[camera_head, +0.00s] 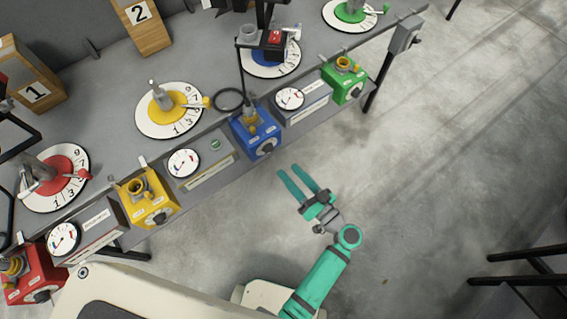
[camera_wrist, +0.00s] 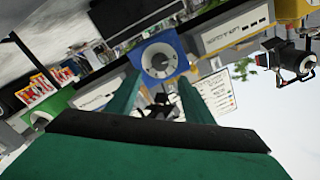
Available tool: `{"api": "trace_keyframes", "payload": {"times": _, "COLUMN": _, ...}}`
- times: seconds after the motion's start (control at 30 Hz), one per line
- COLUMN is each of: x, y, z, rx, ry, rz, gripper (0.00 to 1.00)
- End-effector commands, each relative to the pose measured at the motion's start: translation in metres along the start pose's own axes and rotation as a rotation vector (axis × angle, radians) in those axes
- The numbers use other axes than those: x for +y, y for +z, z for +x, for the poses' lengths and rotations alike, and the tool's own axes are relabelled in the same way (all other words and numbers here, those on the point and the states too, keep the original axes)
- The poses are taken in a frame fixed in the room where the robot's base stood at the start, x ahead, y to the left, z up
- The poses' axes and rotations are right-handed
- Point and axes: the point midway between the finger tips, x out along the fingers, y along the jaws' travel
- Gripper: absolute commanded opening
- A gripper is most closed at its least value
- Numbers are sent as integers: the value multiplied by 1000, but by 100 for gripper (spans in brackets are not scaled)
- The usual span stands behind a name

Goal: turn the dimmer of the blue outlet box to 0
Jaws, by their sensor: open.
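The blue outlet box (camera_head: 243,133) sits at the front edge of the bench, near the middle of the head view. Its dimmer (camera_head: 267,146) is a dark round knob on the face toward my gripper. The blue box (camera_wrist: 180,49) and its dimmer (camera_wrist: 158,61) also show in the wrist view, just beyond my fingertips; the dial's marks are too small to read. My gripper (camera_head: 286,170) is open and empty, over the floor just in front of the box, apart from the knob. In the wrist view its two green fingers (camera_wrist: 159,82) point toward the dimmer.
A yellow box (camera_head: 148,203), a red box (camera_head: 35,277) and a green box (camera_head: 345,78) stand along the same bench edge, with gauge panels between them. A black cable loop (camera_head: 229,99) lies beside the blue box.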

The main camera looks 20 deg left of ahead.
Motion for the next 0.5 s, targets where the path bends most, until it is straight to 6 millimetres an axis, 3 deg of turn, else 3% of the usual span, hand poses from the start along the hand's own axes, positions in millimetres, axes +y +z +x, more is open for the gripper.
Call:
{"api": "trace_keyframes", "payload": {"times": 0.2, "x": 0, "y": 0, "z": -19, "rx": -1, "ry": 1, "rz": 0, "gripper": 47}}
{"api": "trace_keyframes", "payload": {"times": 0.5, "x": 0, "y": 0, "z": -20, "rx": -1, "ry": 0, "rz": -1, "gripper": 47}}
